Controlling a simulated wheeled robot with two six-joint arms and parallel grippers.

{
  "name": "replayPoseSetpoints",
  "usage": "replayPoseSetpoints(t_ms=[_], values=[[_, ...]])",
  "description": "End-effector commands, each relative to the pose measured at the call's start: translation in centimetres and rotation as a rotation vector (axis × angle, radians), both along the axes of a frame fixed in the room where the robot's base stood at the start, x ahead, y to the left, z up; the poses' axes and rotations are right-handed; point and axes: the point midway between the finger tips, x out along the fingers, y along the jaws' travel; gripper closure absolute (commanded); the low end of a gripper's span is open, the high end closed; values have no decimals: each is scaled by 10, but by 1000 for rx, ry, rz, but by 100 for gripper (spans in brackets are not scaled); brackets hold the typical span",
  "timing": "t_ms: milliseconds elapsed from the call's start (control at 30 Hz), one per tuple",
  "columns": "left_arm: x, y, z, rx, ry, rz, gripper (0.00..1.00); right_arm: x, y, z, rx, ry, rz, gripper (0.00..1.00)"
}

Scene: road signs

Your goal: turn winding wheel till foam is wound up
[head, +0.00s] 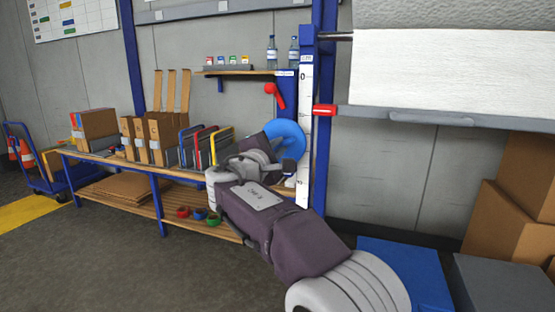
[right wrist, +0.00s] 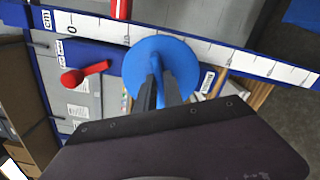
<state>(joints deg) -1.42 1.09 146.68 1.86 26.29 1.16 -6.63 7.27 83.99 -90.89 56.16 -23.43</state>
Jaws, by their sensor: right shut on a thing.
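The blue winding wheel (head: 287,134) is mounted on the blue post, beside the white scale strip. My right gripper (head: 287,160) is at the wheel's lower part, and my arm hides some of it. In the right wrist view the wheel (right wrist: 182,64) faces the camera, and the dark fingers (right wrist: 154,88) are shut on its raised blue part. The white foam sheet (head: 450,65) hangs from the grey roll at the top right, with a grey bar along its lower edge. My left gripper is not in view.
A red lever (head: 275,93) sticks out left of the post. A red pointer (head: 325,110) stands at the scale (head: 304,130). A workbench (head: 110,170) with boxes and folders is at the left. Cardboard boxes (head: 515,215) stand at the right.

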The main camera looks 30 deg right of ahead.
Motion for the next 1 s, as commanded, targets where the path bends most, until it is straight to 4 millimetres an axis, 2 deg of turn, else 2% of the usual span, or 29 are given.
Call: replayPoseSetpoints(t_ms=[33,400,1000], values=[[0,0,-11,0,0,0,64,0,0,-7,30,-35,0,100],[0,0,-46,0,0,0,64,0,0,-8,258,-301,0,100],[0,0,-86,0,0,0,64,1,0,-9,623,-726,-2,100]])
